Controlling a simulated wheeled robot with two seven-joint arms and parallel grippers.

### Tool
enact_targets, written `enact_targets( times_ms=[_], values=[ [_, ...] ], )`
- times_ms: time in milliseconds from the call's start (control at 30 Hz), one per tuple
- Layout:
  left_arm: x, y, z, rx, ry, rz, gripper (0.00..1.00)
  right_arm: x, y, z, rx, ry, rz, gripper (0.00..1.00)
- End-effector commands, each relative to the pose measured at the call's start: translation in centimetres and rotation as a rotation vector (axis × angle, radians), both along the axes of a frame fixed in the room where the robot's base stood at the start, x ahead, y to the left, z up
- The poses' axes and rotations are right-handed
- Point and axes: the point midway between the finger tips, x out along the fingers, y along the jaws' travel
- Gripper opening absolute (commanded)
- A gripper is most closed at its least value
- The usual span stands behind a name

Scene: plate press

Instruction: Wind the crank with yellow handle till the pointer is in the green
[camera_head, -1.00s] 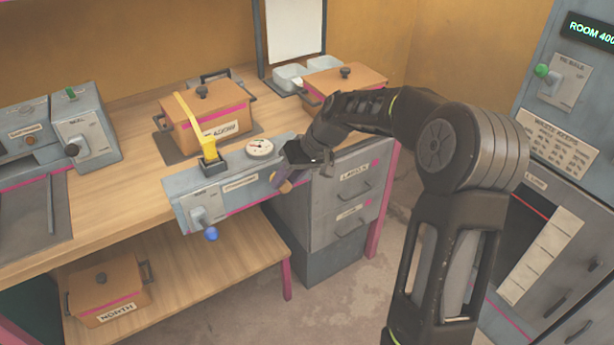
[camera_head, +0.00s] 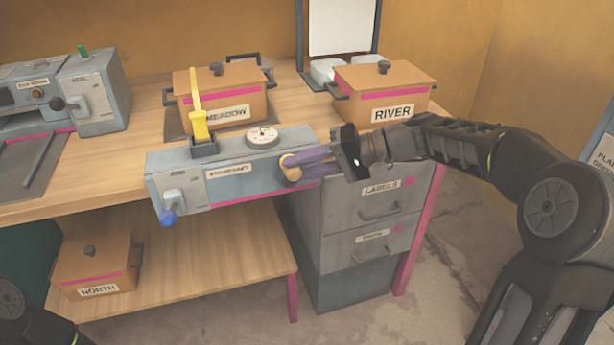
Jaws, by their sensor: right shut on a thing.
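A grey press unit (camera_head: 180,160) sits at the front edge of the wooden bench. A pale round dial (camera_head: 262,136) is on its top; its pointer and any green zone are too small to read. A yellowish crank handle (camera_head: 288,161) shows at the unit's right front, partly hidden by my fingers. My right gripper (camera_head: 296,164), with purple fingers, reaches in from the right and is shut on this handle. A tall yellow lever (camera_head: 198,117) stands upright on the unit's top, apart from my gripper. My left gripper is out of view; part of my left arm shows at lower left.
A blue-knobbed lever (camera_head: 168,217) is on the unit's left front. The MEADOW pot (camera_head: 240,88) and RIVER pot (camera_head: 385,82) stand behind. A grey drawer cabinet (camera_head: 345,222) is below my right gripper. The NORTH pot (camera_head: 95,268) is on the lower shelf.

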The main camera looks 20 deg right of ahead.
Motion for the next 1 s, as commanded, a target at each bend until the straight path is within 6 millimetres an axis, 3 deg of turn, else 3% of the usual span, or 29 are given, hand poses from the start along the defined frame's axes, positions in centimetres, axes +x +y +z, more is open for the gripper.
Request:
enact_targets(
  times_ms=[500,533,800,1000],
  values=[
    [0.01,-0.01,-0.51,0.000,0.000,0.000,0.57,0.05,-0.07,-0.08,0.028,0.001,-0.004,0.00],
    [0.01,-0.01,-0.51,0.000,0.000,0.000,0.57,0.05,-0.07,-0.08,0.028,0.001,-0.004,0.29],
    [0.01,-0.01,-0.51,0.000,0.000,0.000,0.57,0.03,-0.02,-0.08,0.028,0.001,-0.003,0.50],
    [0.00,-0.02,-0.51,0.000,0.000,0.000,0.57,0.01,0.00,-0.08,0.028,0.000,-0.002,0.50]
  ],
)
